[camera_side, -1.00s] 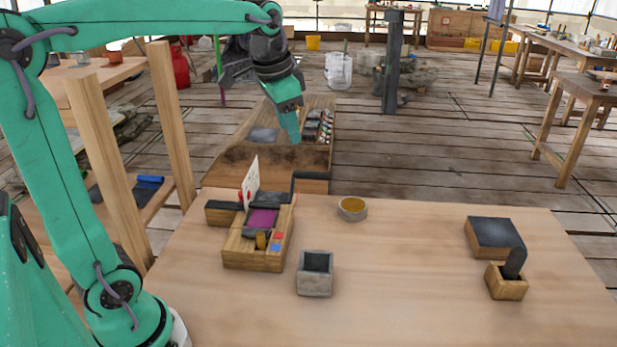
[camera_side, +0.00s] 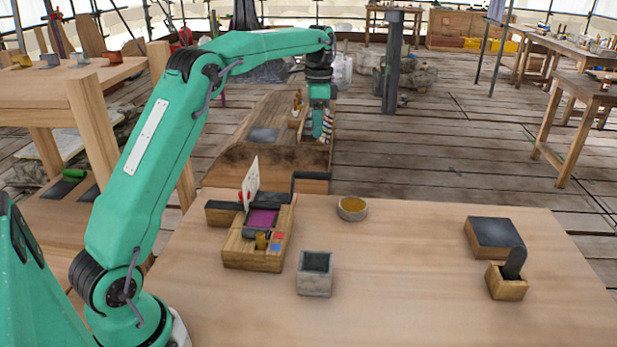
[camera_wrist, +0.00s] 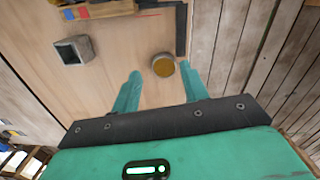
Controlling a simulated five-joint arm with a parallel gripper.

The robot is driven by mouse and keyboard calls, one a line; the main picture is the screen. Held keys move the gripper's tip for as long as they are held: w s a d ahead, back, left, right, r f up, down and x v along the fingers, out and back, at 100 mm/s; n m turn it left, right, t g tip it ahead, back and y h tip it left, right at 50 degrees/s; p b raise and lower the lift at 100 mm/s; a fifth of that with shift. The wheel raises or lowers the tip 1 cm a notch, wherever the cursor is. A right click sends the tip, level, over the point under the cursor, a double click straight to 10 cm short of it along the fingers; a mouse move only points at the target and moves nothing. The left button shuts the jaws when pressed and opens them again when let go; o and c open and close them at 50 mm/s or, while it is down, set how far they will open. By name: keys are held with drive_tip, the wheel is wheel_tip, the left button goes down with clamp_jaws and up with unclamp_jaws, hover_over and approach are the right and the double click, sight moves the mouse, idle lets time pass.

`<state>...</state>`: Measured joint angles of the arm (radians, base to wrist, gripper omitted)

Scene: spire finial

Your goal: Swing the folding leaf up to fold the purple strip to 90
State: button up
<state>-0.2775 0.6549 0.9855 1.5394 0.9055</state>
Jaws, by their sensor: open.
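The wooden folding fixture (camera_side: 240,250) stands at the table's back left. The purple strip (camera_side: 262,219) lies flat on its top between dark parts. A black angled handle bar (camera_side: 293,186) rises at the fixture's back right corner; the bar also shows at the top of the wrist view (camera_wrist: 181,30). Which dark part is the leaf's plate I cannot tell. My gripper (camera_side: 322,136) hangs beyond the table's back edge in the side view, apart from the fixture. In the wrist view its fingers (camera_wrist: 160,72) are spread and empty.
A grey open box (camera_side: 316,275), a round yellow-filled dish (camera_side: 352,208), a dark-topped block (camera_side: 494,237) and a wooden holder with a dark piece (camera_side: 507,283) sit on the table. The table's middle right is clear.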

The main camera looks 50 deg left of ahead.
drive_tip(key=w+a+f+m+g, duration=0.1)
drive_tip(key=w+a+f+m, duration=0.1)
drive_tip(key=a+f, duration=0.3)
wheel_tip(320, 180, down, 4)
drive_tip(key=shift+w+a+r, duration=0.1)
drive_tip(key=shift+w+a, duration=0.25)
drive_tip(key=shift+w, duration=0.25)
drive_tip(key=shift+f, duration=0.2)
drive_tip(key=shift+s+d+f, duration=0.2)
drive_tip(key=shift+f, duration=1)
drive_tip(key=shift+s+d+f, duration=0.15)
drive_tip(key=shift+d+f, duration=0.05)
drive_tip(key=shift+f, duration=1)
drive_tip(key=shift+s+d+f, duration=0.2)
drive_tip(key=shift+f, duration=1)
drive_tip(key=shift+c, duration=0.4)
clamp_jaws()
